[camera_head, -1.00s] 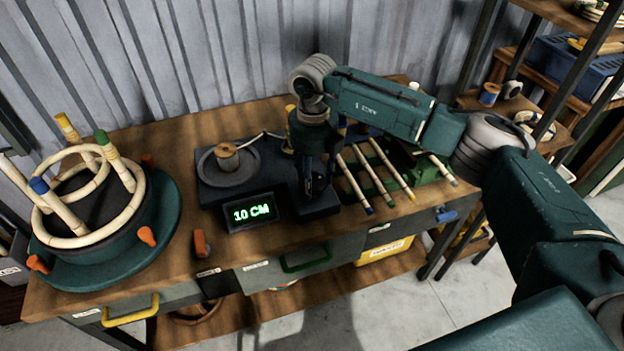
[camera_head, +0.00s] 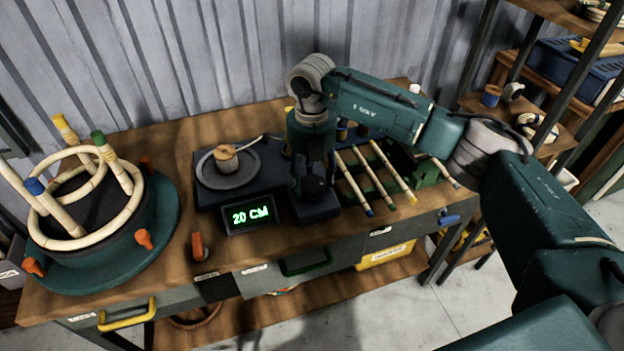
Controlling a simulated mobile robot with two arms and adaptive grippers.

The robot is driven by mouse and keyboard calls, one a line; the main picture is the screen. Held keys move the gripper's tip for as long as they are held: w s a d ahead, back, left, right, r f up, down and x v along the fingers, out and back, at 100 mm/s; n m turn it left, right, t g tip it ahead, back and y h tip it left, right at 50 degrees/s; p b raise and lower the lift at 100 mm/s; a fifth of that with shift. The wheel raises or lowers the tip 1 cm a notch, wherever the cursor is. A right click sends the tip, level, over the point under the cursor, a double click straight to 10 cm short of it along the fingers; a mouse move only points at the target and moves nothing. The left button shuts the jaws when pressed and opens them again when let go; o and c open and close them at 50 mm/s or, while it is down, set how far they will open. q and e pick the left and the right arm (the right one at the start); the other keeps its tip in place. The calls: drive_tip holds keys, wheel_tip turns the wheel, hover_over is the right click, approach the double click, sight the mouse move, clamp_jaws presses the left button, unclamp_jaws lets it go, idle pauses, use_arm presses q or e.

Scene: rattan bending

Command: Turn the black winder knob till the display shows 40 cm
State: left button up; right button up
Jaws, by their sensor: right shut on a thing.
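The black winder (camera_head: 208,196) stands on the wooden bench, with a spool of cord (camera_head: 226,158) on its round grey plate. Its display (camera_head: 250,214) reads 20 CM in green. My right gripper (camera_head: 313,192) points down at the right end of the winder, shut on the black knob. The knob itself is hidden behind the gripper and wrist. A pale cord runs from the spool toward the right, behind my right arm. My left gripper is not in view.
A green round jig (camera_head: 165,222) with rattan rings and coloured-tip poles stands at the left. Several rattan sticks (camera_head: 378,175) lie in a green rack right of the winder. An orange clamp (camera_head: 198,246) sits near the front edge. Shelves (camera_head: 566,18) stand at the far right.

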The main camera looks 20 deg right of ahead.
sight(311, 187)
drive_tip(key=shift+s+a+f, duration=0.2)
drive_tip(key=shift+s+f, duration=0.15)
drive_tip(key=shift+s, duration=0.1)
drive_tip(key=o, duration=1.1)
drive_tip(key=shift+r, duration=0.2)
drive_tip(key=shift+w+r, duration=0.1)
drive_tip(key=shift+r, duration=0.55)
wheel_tip(311, 187, up, 11)
drive_tip(key=shift+f, duration=0.15)
